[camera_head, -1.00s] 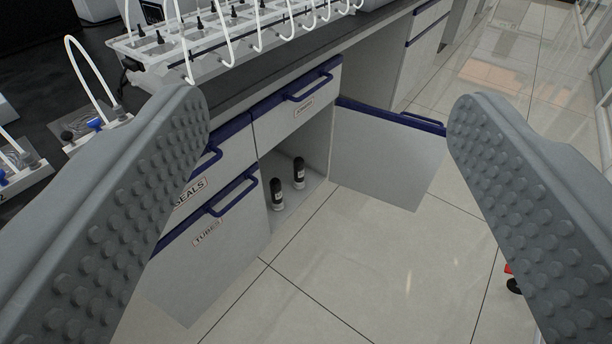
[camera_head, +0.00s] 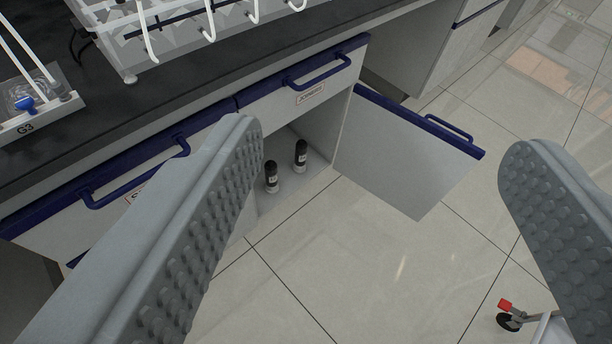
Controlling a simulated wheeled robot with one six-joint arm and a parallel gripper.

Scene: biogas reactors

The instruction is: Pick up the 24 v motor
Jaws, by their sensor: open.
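Two small dark cylinders with pale label bands stand upright inside an open low cupboard (camera_head: 318,140). They look like motors, but I cannot read their labels. The left cylinder (camera_head: 271,177) is close to the edge of my left finger in the picture. The right cylinder (camera_head: 301,157) stands a little farther right. My gripper (camera_head: 385,165) is open and empty, with both ridged grey fingers in the foreground. The cylinders lie beyond the fingers, apart from them. The left finger hides part of the cupboard and the drawer front.
The cupboard door (camera_head: 405,155) hangs open to the right, with a blue top edge and handle. A labelled drawer (camera_head: 305,80) is shut above the opening. The dark worktop (camera_head: 200,90) carries white racks. A wheeled stand's caster (camera_head: 509,318) is at lower right. The tiled floor between is clear.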

